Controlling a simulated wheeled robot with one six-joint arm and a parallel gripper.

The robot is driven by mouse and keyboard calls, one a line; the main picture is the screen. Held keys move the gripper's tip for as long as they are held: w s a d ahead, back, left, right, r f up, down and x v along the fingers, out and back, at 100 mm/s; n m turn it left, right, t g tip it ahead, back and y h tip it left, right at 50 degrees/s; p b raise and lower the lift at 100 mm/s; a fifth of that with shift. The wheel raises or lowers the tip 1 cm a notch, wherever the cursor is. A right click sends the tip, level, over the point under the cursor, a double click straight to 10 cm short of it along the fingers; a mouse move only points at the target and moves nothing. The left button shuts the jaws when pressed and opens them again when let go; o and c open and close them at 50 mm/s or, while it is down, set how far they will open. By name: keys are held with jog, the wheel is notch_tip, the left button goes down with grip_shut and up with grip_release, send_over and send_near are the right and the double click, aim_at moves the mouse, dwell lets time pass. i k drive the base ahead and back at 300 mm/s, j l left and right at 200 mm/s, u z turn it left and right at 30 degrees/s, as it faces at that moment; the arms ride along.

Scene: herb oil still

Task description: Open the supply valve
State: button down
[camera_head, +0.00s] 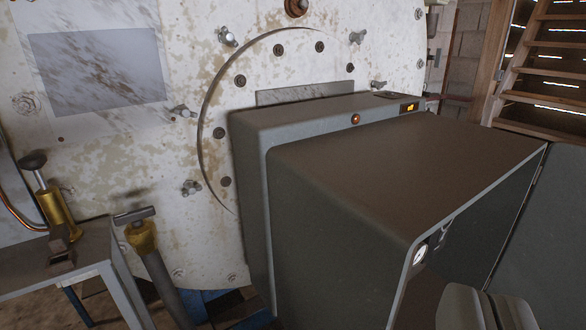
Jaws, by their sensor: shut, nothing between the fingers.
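My gripper (484,296) shows at the bottom right edge as two dark rounded fingers, shut and empty. It is in front of the big grey cabinet (345,235) and touches nothing that I can see. A brass valve body with a dark round knob (52,200) stands on a grey bench at the left. Beside it, a T-shaped handle on a yellow fitting (140,232) tops a grey pipe or hose. I cannot tell which of these is the supply valve, or whether either is open. Both are far left of my gripper.
A large stained white round plate (190,80) with bolts and wing nuts fills the back. A grey bench (85,262) stands at the left. Wooden slatted shelving or steps (545,70) stand at the back right.

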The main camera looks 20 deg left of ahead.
aim_at(136, 217)
jog(key=u, duration=1.35)
jog(key=i+l, duration=0.6)
jog(key=l, duration=0.2)
